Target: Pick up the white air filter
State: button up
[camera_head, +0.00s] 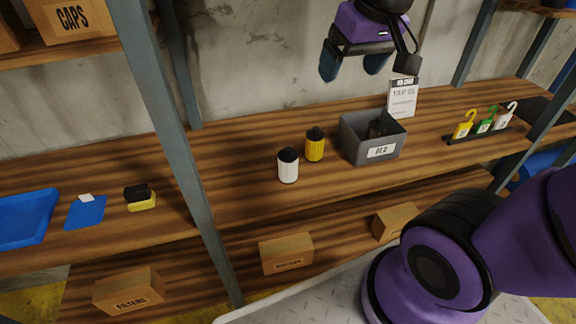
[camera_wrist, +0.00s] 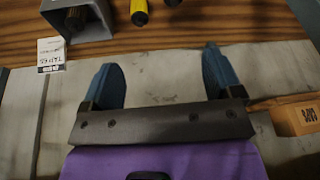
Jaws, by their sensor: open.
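The white air filter (camera_head: 288,167) is a small white cylinder with a black top. It stands upright on the wooden shelf, in front and to the left of a yellow filter (camera_head: 314,146) with a black top. My gripper (camera_head: 352,68) is open and empty, raised above the back of the shelf near the wall, up and to the right of the white filter. In the wrist view my gripper (camera_wrist: 163,75) shows two blue fingers spread apart. Part of the yellow filter (camera_wrist: 139,12) shows at that view's top edge, with a black cylinder end beside it, cut off by the edge.
A grey bin (camera_head: 358,148) with a dark item inside stands right of the filters, a sign card (camera_head: 402,97) behind it. Coloured tags (camera_head: 486,122) stand further right. A steel post (camera_head: 165,130) rises left of the filters. A sponge (camera_head: 140,198) and blue tray (camera_head: 25,218) lie beyond it.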

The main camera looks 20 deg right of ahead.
jog(key=w+a+f+g, duration=0.2)
jog(key=w+f, duration=0.5)
jog(key=g, duration=0.1)
send_over(288, 148)
jog(key=shift+n+h, duration=0.3)
jog(key=shift+n, duration=0.1)
jog(key=f, duration=1)
jog(key=shift+s+d+f, duration=0.2)
jog(key=shift+s+f, duration=0.1)
jog(key=shift+s, duration=0.05)
jog(key=shift+w+f+g, duration=0.2)
jog(key=shift+f+g, duration=0.1)
jog(key=shift+f, duration=0.4)
jog(key=shift+w+a+f, duration=0.1)
jog(key=shift+f, duration=2.5)
jog(key=shift+w+a+f, duration=0.1)
jog(key=shift+f, duration=2.5)
jog(key=c, duration=1)
